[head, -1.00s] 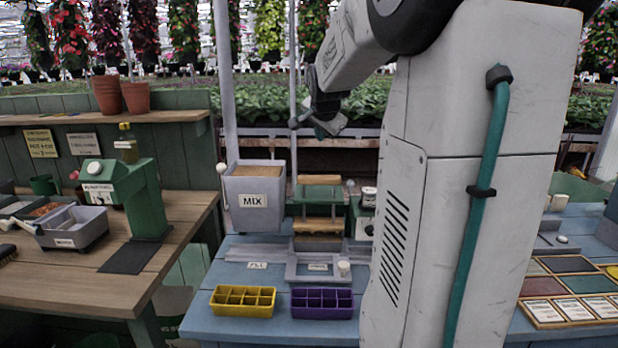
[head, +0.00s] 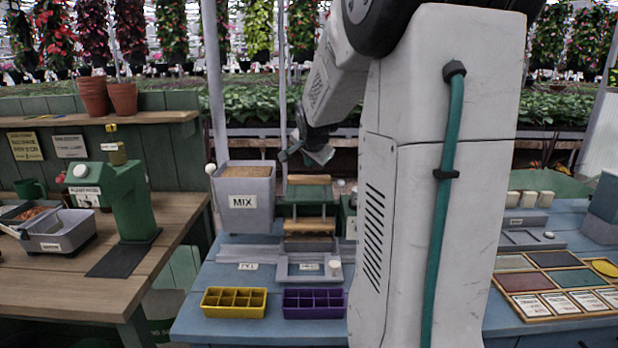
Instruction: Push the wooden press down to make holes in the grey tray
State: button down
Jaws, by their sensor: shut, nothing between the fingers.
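The wooden press (head: 309,227) stands on the blue table, with a wooden bar on top, a green crosspiece and a lower wooden block. Under it is a grey base (head: 290,268) with a small label and a pale knob. A darker grey piece, perhaps the grey tray (head: 308,244), shows just below the wooden block; I cannot tell if it has holes. My gripper (head: 307,154) is shut and empty, just above the press's top bar. It looks apart from the bar, though depth is hard to judge.
A grey MIX bin (head: 244,197) stands close left of the press. A yellow tray (head: 234,303) and a purple tray (head: 314,303) sit at the table's front edge. My arm hides the area right of the press. A wooden bench (head: 60,270) is at the left.

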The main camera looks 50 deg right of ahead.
aim_at(309, 178)
jog(key=shift+f, duration=0.6)
dwell(1.6)
jog(key=shift+f, duration=0.4)
jog(key=shift+f, duration=1.85)
dwell(1.4)
jog(key=shift+r, duration=2.3)
jog(key=shift+r, duration=2.5)
